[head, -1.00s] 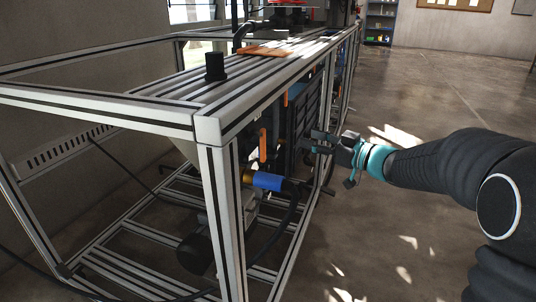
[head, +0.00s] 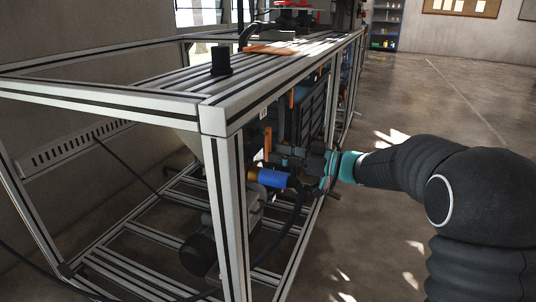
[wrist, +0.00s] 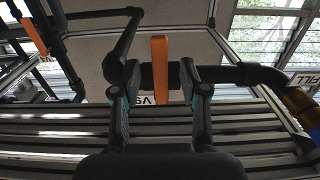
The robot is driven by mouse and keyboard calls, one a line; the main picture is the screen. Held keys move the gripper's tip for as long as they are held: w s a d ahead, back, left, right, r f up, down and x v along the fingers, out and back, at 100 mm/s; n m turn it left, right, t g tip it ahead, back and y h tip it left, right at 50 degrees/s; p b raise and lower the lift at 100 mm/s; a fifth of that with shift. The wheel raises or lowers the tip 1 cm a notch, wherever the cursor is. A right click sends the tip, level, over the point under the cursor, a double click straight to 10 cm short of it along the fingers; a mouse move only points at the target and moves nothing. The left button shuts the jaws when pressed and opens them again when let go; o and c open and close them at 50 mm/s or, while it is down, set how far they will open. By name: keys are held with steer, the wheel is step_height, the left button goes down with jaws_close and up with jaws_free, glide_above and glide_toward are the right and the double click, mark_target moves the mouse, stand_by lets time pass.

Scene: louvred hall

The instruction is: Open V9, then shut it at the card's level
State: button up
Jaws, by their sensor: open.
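An orange valve lever (wrist: 160,58) stands upright at the middle of the wrist view, on a dark pipe. My gripper (wrist: 160,78) is open, with one finger on each side of the lever and gaps between. In the head view my gripper (head: 282,156) reaches into the frame's side, by an orange lever (head: 267,140). I cannot make out a level card in either view.
The aluminium frame (head: 222,118) has a corner post near the gripper. A blue fitting (head: 272,178) with a black hose sits just below it. Another orange lever (head: 291,97) is farther back. A FILL label (wrist: 300,80) shows at the right.

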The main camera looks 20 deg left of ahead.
steer(key=shift+w+a+p, duration=0.15)
steer(key=shift+a+p, duration=0.25)
steer(key=shift+a, duration=1.25)
jaws_close()
